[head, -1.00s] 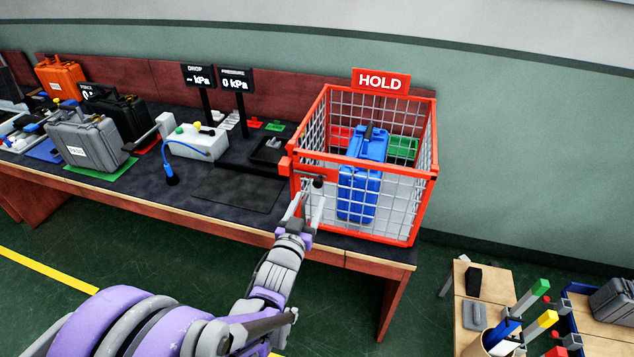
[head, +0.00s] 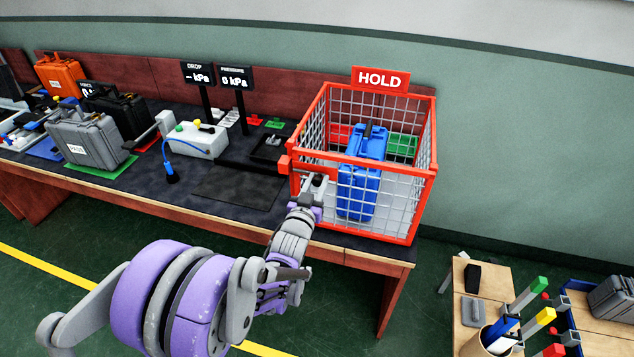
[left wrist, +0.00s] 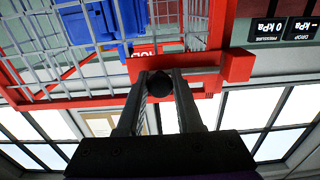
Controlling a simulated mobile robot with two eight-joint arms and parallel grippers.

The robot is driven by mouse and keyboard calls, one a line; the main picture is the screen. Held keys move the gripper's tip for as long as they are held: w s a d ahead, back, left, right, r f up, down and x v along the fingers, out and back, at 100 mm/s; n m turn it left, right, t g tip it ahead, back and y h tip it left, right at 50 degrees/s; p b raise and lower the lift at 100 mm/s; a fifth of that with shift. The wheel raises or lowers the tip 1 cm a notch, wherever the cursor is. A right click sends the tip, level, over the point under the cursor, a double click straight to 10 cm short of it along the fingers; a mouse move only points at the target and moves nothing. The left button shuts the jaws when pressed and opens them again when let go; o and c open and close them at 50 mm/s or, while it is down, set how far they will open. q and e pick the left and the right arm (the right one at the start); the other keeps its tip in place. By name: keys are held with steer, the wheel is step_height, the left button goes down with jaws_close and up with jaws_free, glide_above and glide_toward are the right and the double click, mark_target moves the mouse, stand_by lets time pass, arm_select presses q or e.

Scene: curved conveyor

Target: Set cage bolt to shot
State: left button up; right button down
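The red wire cage (head: 425,200) with the HOLD sign stands on the bench's right end. Its bolt sits at the upper front left corner, with a red housing (head: 285,165) and a dark round knob (head: 319,180). In the left wrist view, which is upside down, the knob (left wrist: 160,84) lies between my two fingertips, with the red housing (left wrist: 238,65) to its right. My left gripper (head: 313,184) looks open, its fingers on either side of the knob; contact is unclear. A blue case (head: 358,190) stands inside the cage. My right gripper is not in view.
A wooden table (head: 463,310) with coloured-handled tools stands lower right. The floor before the bench is clear.

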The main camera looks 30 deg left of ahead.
arm_select(q)
jaws_close()
stand_by(1.0)
